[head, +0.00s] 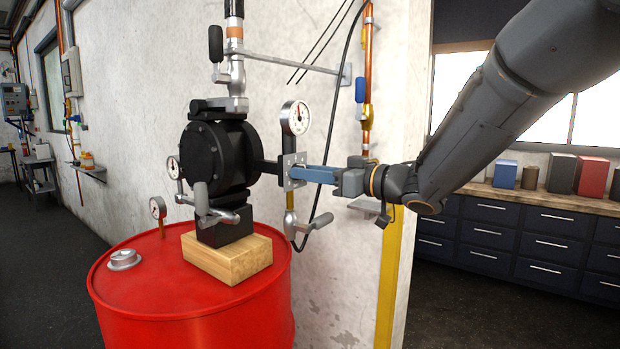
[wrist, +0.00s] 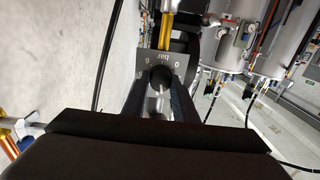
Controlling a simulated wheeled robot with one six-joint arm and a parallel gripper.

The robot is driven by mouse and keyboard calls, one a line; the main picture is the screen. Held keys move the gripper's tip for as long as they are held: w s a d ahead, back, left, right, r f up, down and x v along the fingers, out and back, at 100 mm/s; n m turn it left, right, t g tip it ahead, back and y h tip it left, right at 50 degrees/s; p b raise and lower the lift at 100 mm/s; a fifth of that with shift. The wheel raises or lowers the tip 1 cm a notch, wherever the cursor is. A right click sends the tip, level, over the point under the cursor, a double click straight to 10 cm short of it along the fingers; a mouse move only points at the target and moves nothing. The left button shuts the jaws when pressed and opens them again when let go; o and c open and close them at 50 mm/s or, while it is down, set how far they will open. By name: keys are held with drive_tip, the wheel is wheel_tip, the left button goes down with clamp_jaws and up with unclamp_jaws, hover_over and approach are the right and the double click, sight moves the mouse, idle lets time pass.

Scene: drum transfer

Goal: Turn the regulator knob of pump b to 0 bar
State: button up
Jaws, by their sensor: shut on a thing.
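A black pump (head: 222,158) stands on a wooden block (head: 228,257) on a red drum (head: 195,318). Its label does not show. A regulator plate (head: 290,162) sits at its right, below a round white gauge (head: 296,118) whose reading is too small to tell. My gripper (head: 292,174) reaches in from the right and is shut on the regulator knob. In the wrist view, the knob (wrist: 160,78) is between the two blue fingers. The plate (wrist: 158,62) behind it is marked "bar", with 0 at the right and 6 at the left. The knob's pointer cannot be made out.
A white wall (head: 350,260) stands close behind the pump, with copper pipe (head: 367,60) on it. A lever valve (head: 310,222) hangs just below my fingers. Dark drawers (head: 520,240) line the right side.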

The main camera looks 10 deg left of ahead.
drive_tip(key=n+b, duration=1.1)
drive_tip(key=n+t+h+b, duration=0.1)
drive_tip(key=n+b, duration=1.1)
drive_tip(key=shift+s+a+f+n, duration=0.1)
drive_tip(key=shift+s+f+n, duration=0.1)
drive_tip(key=shift+n, duration=0.1)
drive_tip(key=shift+b, duration=0.3)
drive_tip(key=o, duration=1)
drive_tip(key=shift+o, duration=0.2)
drive_tip(key=shift+r, duration=0.1)
drive_tip(key=v, duration=0.7)
drive_tip(key=shift+d, duration=0.4)
